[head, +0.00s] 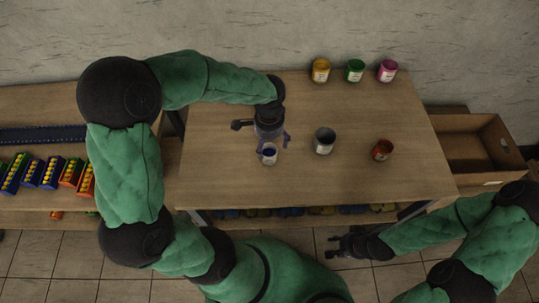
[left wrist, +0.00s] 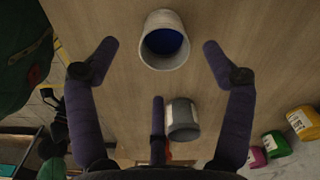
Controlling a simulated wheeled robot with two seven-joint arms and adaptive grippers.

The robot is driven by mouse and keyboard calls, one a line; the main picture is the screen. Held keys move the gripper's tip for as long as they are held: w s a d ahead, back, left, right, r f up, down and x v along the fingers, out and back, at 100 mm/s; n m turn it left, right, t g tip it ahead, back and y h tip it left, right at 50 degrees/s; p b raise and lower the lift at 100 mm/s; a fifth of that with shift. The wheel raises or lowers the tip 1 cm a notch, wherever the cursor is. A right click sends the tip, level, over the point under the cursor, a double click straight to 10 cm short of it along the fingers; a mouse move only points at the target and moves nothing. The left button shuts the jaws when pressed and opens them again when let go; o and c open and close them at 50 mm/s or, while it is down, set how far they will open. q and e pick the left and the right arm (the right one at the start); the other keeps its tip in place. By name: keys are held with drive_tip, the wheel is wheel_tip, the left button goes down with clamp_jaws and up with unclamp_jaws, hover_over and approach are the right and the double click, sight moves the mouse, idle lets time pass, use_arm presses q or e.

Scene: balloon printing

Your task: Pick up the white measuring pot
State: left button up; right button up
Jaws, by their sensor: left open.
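The white measuring pot (head: 269,158) stands upright on the wooden table, left of its middle, with blue inside. In the left wrist view the pot (left wrist: 160,19) is at the top, mouth facing the camera. My left gripper (head: 273,143) is open and empty, just behind and above the pot. In the left wrist view two of its fingers spread to either side below the pot, with a gap to it, and a third finger is lower in the middle. My right gripper (head: 335,245) is in front of the table's front edge, fingers apart, holding nothing.
A grey pot (head: 324,140) and an orange-brown pot (head: 382,150) stand to the right. Yellow (head: 320,70), green (head: 354,70) and pink (head: 388,70) cans line the back edge. An open wooden box (head: 476,148) is at right. The table's front right is clear.

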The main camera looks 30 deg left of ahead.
sight(270, 154)
use_arm(q)
drive_tip(key=f+b, duration=0.1)
drive_tip(key=f, duration=0.4)
drive_tip(key=f+b, duration=0.1)
drive_tip(key=f, duration=0.1)
drive_tip(key=shift+w+a+f+b, duration=0.1)
drive_tip(key=shift+w+f+b, duration=0.2)
drive_tip(key=shift+f, duration=0.1)
drive_tip(key=shift+r, duration=0.1)
drive_tip(key=c, duration=1.3)
